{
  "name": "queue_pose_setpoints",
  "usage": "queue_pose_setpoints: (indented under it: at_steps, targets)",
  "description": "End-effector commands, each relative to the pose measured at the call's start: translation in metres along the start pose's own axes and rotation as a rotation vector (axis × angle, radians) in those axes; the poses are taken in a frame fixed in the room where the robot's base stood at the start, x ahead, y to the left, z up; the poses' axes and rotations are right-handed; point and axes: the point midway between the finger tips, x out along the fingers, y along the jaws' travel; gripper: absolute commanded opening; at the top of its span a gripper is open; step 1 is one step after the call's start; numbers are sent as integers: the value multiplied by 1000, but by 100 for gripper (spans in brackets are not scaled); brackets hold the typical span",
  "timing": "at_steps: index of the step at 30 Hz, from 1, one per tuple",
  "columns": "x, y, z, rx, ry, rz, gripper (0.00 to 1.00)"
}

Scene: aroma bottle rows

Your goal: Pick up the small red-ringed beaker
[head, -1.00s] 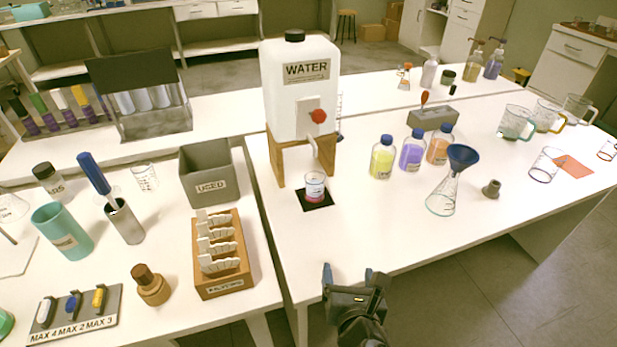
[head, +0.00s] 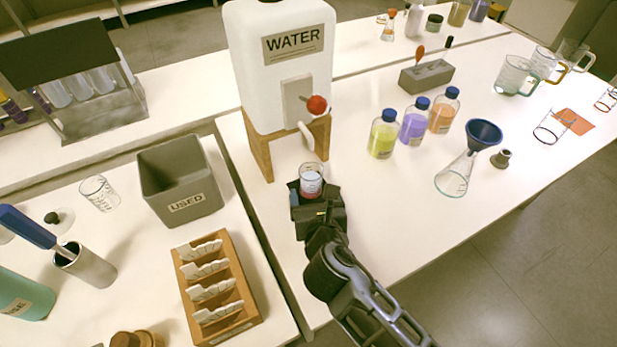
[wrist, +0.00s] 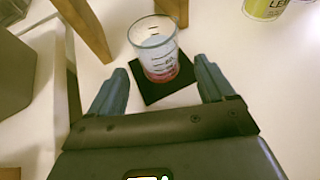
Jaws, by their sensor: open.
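A small clear beaker (head: 311,178) with dark markings and a red band around its bottom stands upright on a black square mat (wrist: 157,96) under the water tank's spout. In the wrist view the beaker (wrist: 158,52) sits centred just ahead of my fingertips. My gripper (head: 312,190) is open. In the wrist view its two fingers (wrist: 161,72) point toward the left and right sides of the beaker, with gaps visible and nothing held. In the head view my gripper hides most of the mat.
The water tank (head: 280,75) stands on wooden legs (head: 258,150) close behind the beaker. Yellow (head: 382,137), purple (head: 414,124) and orange bottles (head: 443,113) stand to the right. A grey USED bin (head: 181,190) is left. The table front right of my arm is clear.

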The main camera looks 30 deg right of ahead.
Motion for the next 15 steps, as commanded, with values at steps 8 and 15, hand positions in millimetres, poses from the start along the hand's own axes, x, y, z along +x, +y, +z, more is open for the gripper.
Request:
queue_pose_setpoints:
  at_steps: [8, 15]
  targets:
    - [36, 2, 0, 1, -1, -2, 82]
    - [56, 2, -1, 1, 1, -1, 82]
